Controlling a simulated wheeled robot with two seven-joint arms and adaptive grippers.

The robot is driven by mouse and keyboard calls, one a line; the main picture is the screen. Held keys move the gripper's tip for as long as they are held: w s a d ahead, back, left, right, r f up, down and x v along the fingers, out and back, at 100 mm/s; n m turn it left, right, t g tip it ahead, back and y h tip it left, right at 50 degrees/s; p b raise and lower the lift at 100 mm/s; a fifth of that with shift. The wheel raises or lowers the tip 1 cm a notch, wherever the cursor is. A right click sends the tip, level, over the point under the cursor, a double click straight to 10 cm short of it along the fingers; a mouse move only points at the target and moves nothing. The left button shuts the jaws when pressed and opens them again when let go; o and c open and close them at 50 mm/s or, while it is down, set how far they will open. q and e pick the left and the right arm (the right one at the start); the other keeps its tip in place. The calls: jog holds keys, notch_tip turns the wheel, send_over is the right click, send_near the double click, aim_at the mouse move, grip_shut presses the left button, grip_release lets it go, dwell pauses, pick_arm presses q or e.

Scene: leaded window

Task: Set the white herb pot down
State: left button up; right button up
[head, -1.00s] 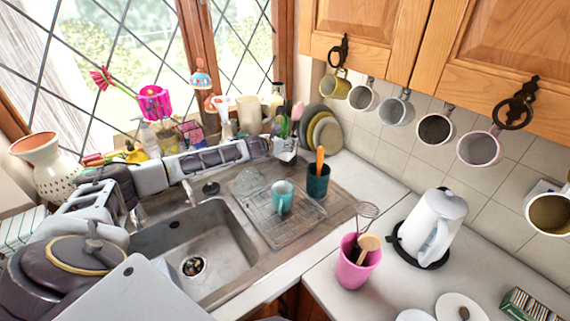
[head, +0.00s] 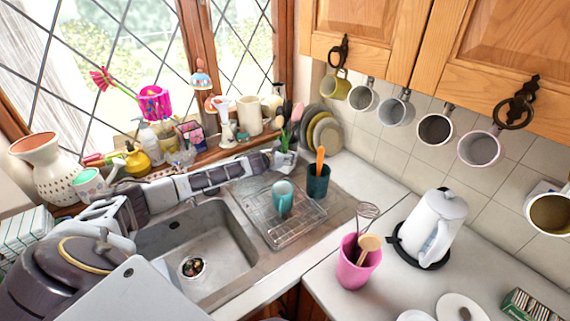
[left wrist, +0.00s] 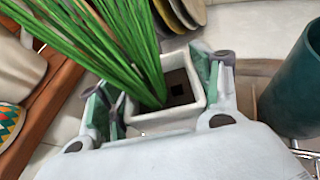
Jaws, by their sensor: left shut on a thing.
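The white herb pot (left wrist: 144,122) is a square white pot with long green leaves (left wrist: 125,45). In the left wrist view it sits between the two green-padded fingers of my left gripper (left wrist: 165,95), which is shut on it. In the head view my left arm reaches across behind the sink, and the gripper (head: 272,160) holds the pot (head: 287,156) at the back of the drainer, left of the dark teal pot. The pot looks about upright. Its base is hidden, so I cannot tell whether it touches the surface. My right gripper is not in view.
The dark teal pot (head: 318,182) with an orange-handled tool and a turquoise mug (head: 282,197) stand close by on the drainer (head: 262,222). Plates (head: 327,133) lean behind. The windowsill is crowded. The worktop right of the plates (head: 365,180) is clear.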

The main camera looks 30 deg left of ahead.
pick_arm(q)
jog(key=shift+f, duration=2)
jog(key=shift+f, duration=0.1)
jog(key=o, duration=1.3)
jog(key=shift+f, duration=0.1)
jog(key=shift+s, duration=0.1)
jog(key=b+v, duration=0.1)
jog(key=v, duration=1.1)
jog(key=shift+r+b, duration=0.2)
jog(key=shift+b, duration=0.15)
jog(key=shift+d, duration=0.1)
